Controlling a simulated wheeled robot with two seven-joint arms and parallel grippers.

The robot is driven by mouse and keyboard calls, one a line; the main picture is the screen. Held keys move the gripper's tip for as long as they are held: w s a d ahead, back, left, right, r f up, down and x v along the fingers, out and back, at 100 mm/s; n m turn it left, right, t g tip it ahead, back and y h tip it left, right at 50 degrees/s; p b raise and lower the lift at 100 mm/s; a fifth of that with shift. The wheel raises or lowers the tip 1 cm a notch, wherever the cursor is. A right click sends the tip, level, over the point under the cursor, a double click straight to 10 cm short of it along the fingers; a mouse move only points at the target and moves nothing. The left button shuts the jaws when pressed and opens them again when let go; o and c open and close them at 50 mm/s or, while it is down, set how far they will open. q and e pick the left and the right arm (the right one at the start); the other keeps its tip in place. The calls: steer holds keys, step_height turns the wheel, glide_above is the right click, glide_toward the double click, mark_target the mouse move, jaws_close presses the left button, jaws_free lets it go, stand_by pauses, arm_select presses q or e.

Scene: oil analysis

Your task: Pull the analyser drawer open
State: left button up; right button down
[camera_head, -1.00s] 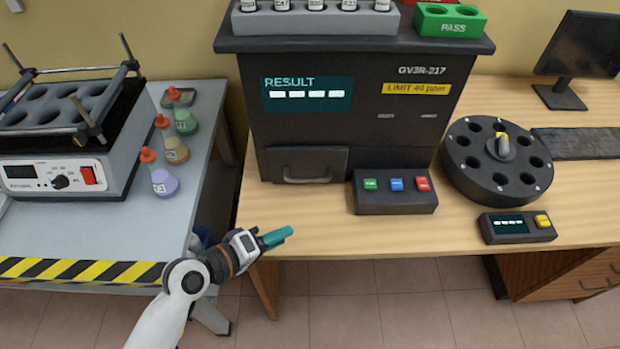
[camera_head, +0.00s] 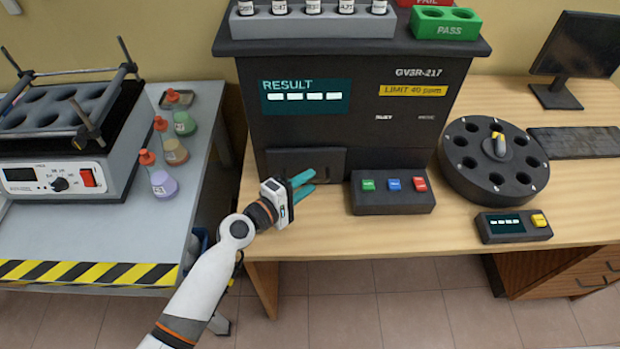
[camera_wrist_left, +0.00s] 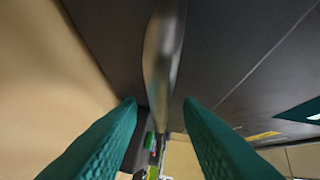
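The analyser (camera_head: 355,115) is a large dark box on the wooden table, with a lit RESULT screen (camera_head: 306,96). Its drawer (camera_head: 325,163) is the dark panel low on the front left, and it looks shut. My left gripper (camera_head: 303,184) is at the drawer front with its teal fingers apart. In the left wrist view the grey bar handle (camera_wrist_left: 163,65) lies between the two open fingers (camera_wrist_left: 161,112), with a gap on each side. The head view hides most of the handle behind the gripper. My right gripper is not in view.
A button box (camera_head: 392,192) with green, blue and red buttons stands close to the right of the drawer. A round dark carousel (camera_head: 494,195) and a small display box (camera_head: 513,227) are further right. A grey bench (camera_head: 90,235) with flasks is on the left.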

arm_select(q)
steer(key=shift+x, duration=0.95)
steer(key=shift+c, duration=0.2)
jaws_close()
steer(key=s+p, duration=0.2)
steer(key=s, duration=1.1)
steer(key=shift+s, duration=0.35)
